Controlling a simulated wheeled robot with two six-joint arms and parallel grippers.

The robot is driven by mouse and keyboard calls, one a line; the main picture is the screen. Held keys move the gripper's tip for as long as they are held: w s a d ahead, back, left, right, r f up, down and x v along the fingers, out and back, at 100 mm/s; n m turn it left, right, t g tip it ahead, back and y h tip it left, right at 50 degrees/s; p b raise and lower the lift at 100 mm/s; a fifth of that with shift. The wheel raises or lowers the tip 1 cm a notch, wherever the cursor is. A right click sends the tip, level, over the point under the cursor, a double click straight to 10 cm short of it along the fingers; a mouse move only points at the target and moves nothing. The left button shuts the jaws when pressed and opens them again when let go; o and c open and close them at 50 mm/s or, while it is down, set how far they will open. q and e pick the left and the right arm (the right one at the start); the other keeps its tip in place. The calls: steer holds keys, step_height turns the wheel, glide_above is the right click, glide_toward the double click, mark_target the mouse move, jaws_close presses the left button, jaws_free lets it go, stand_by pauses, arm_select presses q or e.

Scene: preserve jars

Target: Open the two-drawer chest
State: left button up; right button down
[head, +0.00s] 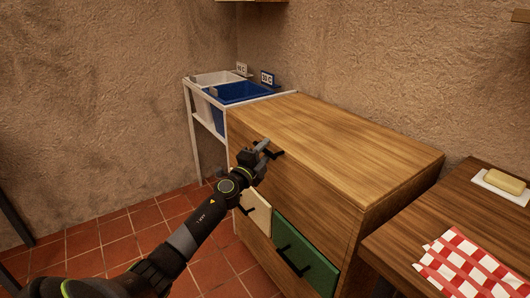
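The wooden chest (340,147) stands against the wall at the centre. Its front has a plain wooden upper part with a black bar handle (275,153). Lower down are a cream drawer front (261,214) and a green drawer front (316,268), each with a black handle. No gap shows around these two fronts. My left gripper (262,155) is at the upper handle and covers part of it. Whether its fingers close around the bar cannot be told. My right gripper is out of view.
A white frame (190,112) holding a white bin (217,77) and a blue bin (240,92) stands left of the chest. A wooden table (485,207) at right carries a checked cloth (468,266) and a butter-like block on a dish (505,182). Tiled floor at left is clear.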

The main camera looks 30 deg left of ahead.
arm_select(q)
jaws_close()
stand_by(0.3)
steer(key=shift+r, duration=0.15)
